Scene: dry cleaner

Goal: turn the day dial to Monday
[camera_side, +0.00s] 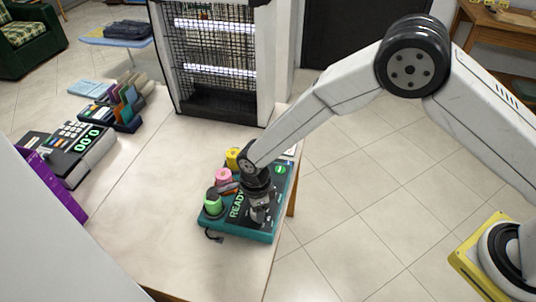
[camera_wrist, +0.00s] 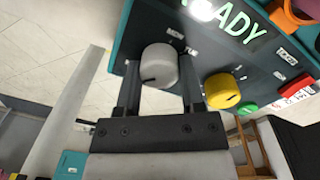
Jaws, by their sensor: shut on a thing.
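A teal control box (camera_side: 262,236) with a black face and a lit READY display sits on the table; it also shows in the wrist view (camera_wrist: 121,45). A round grey dial (camera_wrist: 160,66) with a dark pointer line is on its face. Small white lettering beside the dial seems to include MON and TUE, partly hidden. My gripper (camera_wrist: 160,78) has one finger on each side of the grey dial and is shut on it. In the side view my gripper (camera_side: 259,208) comes down on the box and hides the dial.
A yellow knob (camera_wrist: 222,90), a green button (camera_wrist: 246,108) and a red switch (camera_wrist: 286,97) are near the dial. Green (camera_side: 213,203), pink (camera_side: 222,177) and yellow (camera_side: 232,158) spools stand along the box's left side. The table's middle (camera_side: 150,190) is clear.

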